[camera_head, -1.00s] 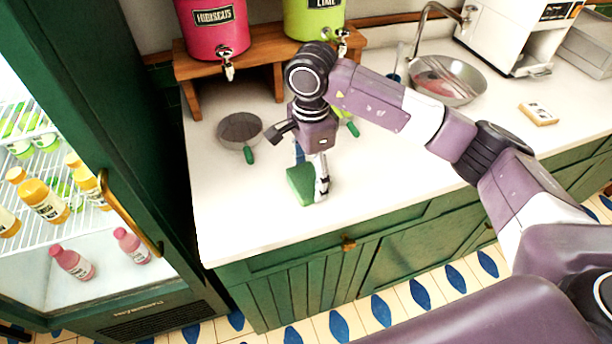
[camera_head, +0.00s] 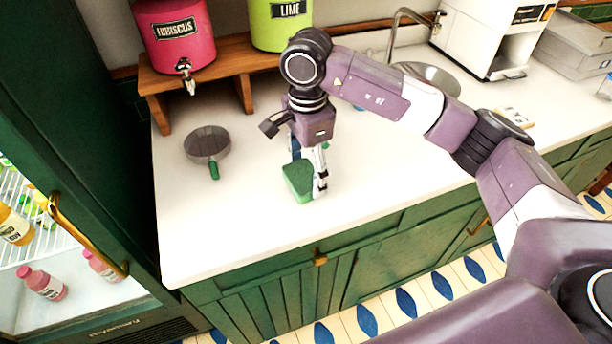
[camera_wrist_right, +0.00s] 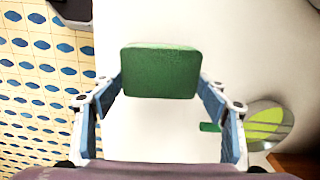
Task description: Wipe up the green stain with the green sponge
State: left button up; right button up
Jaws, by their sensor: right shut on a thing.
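The green sponge (camera_head: 298,181) is a rectangular block held at the white counter's surface; whether it touches the counter is hard to tell. My right gripper (camera_head: 308,186) is shut on it, pointing down. In the right wrist view the sponge (camera_wrist_right: 161,71) sits between the two blue-sided fingers. No green stain shows on the visible counter; the patch under the sponge and behind my gripper is hidden. My left gripper is in neither view.
A wooden stand (camera_head: 205,82) holds pink and lime dispensers behind. A sink (camera_head: 428,76) is farther right.

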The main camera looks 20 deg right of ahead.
jog(key=r, duration=0.1)
jog(key=r+p, duration=0.1)
jog(key=shift+s+a+r, duration=0.1)
jog(key=shift+a+r, duration=0.25)
jog(key=shift+r, duration=0.05)
notch_tip(320, 180, up, 2)
jog(key=shift+d+r+p, duration=0.1)
jog(key=shift+d+p, duration=0.05)
jog(key=shift+p, duration=0.45)
jog(key=shift+r, duration=0.25)
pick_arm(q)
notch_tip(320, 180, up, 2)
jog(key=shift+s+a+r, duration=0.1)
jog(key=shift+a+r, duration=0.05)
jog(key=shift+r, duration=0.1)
